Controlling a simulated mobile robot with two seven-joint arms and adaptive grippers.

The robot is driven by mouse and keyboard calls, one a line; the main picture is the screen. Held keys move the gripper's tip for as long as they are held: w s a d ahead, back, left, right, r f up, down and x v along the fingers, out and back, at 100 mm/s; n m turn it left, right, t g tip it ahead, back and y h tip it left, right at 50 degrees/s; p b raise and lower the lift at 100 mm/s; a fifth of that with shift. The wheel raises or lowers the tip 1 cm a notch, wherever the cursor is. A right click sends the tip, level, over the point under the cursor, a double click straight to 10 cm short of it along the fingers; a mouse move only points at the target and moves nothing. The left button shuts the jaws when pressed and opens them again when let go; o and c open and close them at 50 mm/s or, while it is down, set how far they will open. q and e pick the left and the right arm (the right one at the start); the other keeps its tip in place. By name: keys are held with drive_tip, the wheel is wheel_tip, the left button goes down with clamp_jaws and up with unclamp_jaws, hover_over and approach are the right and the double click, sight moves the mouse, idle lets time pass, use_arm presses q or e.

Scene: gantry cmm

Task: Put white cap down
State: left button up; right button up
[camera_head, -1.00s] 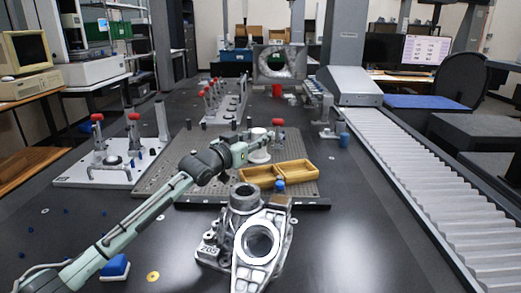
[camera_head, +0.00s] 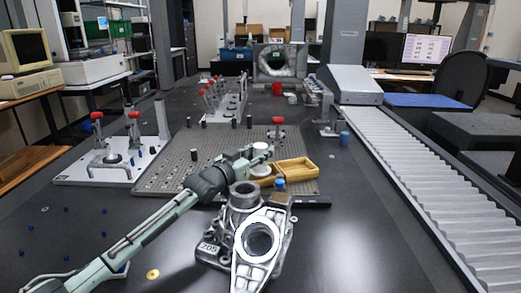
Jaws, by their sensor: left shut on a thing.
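The white cap (camera_head: 261,170) shows at my left gripper (camera_head: 262,153), below and around the fingers. The gripper is shut on it, and the fingers hide part of it. The cap is at the left compartment of a two-part wooden tray (camera_head: 306,177). It covers much of that compartment; I cannot tell whether it touches the tray floor. The tray's right compartment looks empty. My right gripper is not in view.
The tray stands on a perforated plate (camera_head: 170,178). A small blue-topped item (camera_head: 280,184) is at the tray's front. A metal casting (camera_head: 246,225) stands in front, close to my left arm. A red-topped clamp fixture (camera_head: 92,172) is at the left.

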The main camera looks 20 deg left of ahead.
use_arm(q)
drive_tip(key=shift+f, duration=0.1)
drive_tip(key=o, duration=1)
drive_tip(key=shift+c, duration=0.2)
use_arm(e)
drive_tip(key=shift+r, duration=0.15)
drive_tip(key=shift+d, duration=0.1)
use_arm(q)
drive_tip(key=shift+s+a+r, duration=0.15)
drive_tip(key=shift+s+r, duration=0.25)
drive_tip(key=shift+s, duration=0.1)
drive_tip(key=v, duration=1.1)
drive_tip(key=shift+r, duration=0.25)
